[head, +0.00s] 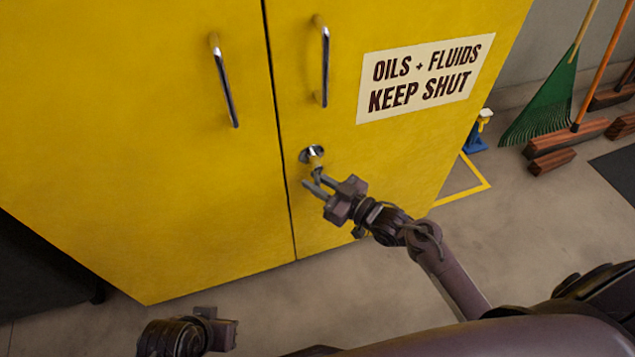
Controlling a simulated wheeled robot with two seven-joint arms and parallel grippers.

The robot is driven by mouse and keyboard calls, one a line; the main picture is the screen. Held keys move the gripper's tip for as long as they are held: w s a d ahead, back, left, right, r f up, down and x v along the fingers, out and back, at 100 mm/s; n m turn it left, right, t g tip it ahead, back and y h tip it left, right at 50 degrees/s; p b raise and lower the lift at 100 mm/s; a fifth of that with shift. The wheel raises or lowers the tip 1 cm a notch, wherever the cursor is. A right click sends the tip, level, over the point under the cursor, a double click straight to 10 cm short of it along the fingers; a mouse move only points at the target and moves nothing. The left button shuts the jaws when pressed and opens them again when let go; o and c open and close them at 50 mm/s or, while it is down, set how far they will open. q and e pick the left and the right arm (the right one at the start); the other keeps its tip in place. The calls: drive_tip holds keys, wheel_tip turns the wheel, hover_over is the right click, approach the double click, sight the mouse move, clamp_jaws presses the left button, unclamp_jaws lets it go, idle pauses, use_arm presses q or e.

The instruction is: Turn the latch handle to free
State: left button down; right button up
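The yellow cabinet (150,150) has two doors, both shut, with a dark vertical seam between them. The latch handle (313,154) is a small metal piece with a round base on the right door, just right of the seam and below that door's bar handle. My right gripper (314,182) is at the latch, its fingers pointing at the lower part of the handle. The fingers look apart; whether they touch the handle I cannot tell. My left gripper (222,333) is low at the bottom edge, away from the cabinet doors, and its fingers do not show clearly.
Two chrome bar handles, a left one (224,80) and a right one (323,60), stick out from the doors. A sign (425,76) is on the right door. A green rake (543,105), a broom (565,138) and a small blue object (477,135) stand at the right. Floor is clear in front.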

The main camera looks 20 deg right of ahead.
clamp_jaws()
